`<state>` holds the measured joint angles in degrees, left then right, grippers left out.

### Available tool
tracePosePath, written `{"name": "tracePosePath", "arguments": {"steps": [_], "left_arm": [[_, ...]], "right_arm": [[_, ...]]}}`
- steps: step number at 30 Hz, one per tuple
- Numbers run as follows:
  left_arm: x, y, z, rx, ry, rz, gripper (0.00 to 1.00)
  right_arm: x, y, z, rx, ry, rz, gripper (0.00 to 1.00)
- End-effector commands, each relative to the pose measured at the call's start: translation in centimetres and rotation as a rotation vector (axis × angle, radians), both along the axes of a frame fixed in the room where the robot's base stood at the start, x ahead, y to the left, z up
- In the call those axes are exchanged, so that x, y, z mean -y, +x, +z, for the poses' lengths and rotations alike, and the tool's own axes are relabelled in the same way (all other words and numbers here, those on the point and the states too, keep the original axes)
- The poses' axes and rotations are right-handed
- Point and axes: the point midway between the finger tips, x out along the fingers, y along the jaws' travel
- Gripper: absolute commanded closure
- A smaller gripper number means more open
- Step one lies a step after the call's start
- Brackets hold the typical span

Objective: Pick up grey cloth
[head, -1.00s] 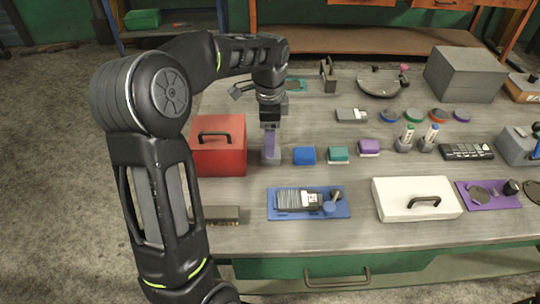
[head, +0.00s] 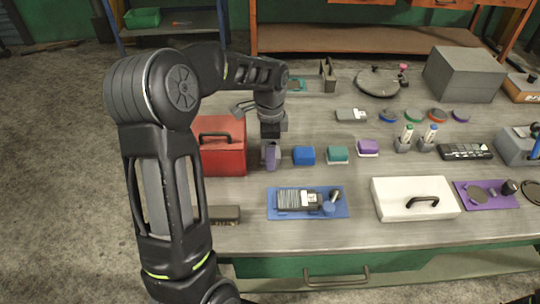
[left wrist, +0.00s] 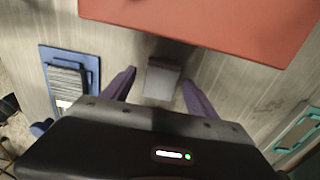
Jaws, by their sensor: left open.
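The grey cloth (left wrist: 162,80) is a small, light grey folded block on the bench, seen between my fingers in the left wrist view. My left gripper (left wrist: 158,86) is open, pointing down, with one purple finger on each side of the cloth and a gap to each. In the head view my left gripper (head: 270,155) is just right of the red box and mostly hides the cloth. I cannot tell how far the fingertips are above the bench. My right gripper is not in view.
The red box (head: 221,147) stands close to the left of the gripper. A blue block (head: 304,155), a teal block (head: 338,154) and a purple block (head: 368,147) lie in a row to the right. A blue mat (head: 337,207) with items lies in front.

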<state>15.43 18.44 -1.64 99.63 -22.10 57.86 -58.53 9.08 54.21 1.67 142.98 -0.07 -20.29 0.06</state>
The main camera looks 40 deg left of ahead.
Motion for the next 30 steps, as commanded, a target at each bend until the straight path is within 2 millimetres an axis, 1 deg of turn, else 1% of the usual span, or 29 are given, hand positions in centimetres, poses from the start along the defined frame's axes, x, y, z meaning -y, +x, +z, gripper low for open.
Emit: {"name": "tracePosePath", "arguments": {"steps": [6,7,30], "left_arm": [[0.00,0.00,0.03,0.000,0.000,0.000,0.33],[-0.01,0.01,0.03,0.000,0.000,0.000,0.34],[0.00,0.00,0.03,0.000,0.000,0.000,0.97]], "right_arm": [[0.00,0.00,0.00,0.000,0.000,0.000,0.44],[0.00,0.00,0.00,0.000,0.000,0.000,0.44],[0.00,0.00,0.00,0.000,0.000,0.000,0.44]]}}
